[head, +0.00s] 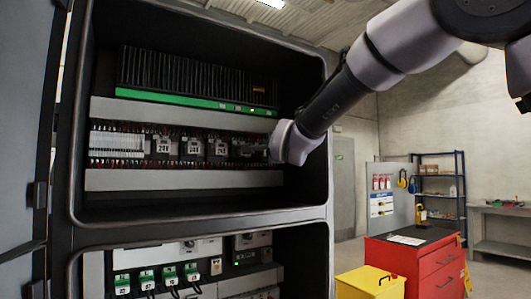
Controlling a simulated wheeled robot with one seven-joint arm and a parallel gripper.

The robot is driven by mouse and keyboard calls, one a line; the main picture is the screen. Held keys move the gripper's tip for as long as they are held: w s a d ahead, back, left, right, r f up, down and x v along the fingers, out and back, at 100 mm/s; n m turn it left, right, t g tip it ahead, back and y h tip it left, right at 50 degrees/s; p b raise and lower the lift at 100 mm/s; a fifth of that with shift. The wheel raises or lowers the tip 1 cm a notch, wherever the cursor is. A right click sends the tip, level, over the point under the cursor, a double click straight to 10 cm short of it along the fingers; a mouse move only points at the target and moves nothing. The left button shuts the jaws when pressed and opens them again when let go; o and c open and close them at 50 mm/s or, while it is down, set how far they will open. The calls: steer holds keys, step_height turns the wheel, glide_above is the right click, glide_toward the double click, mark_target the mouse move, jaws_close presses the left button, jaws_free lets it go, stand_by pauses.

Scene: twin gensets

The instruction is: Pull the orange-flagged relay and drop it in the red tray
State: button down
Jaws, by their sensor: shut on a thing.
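My arm reaches from the upper right into the open cabinet. My gripper (266,151) is at the right end of the middle device row, largely hidden by my pale wrist. It is shut on what looks like a dark relay in that row; its grip is too small and covered to see clearly. Several relays (192,149) with pale labels sit along the rail left of it. I cannot make out an orange flag on any relay. I cannot pick out a red tray in this view.
The cabinet's right frame (328,165) stands close to my wrist. Its door (25,130) is open at left. A lower bay (200,265) holds more devices. A red tool chest (432,268) and a yellow box (370,283) stand outside at right.

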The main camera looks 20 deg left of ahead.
steer(key=shift+s+d, duration=0.65)
steer(key=shift+d, duration=0.05)
steer(key=shift+d, duration=0.1)
steer(key=shift+s+d, duration=1.6)
steer(key=shift+d, duration=0.2)
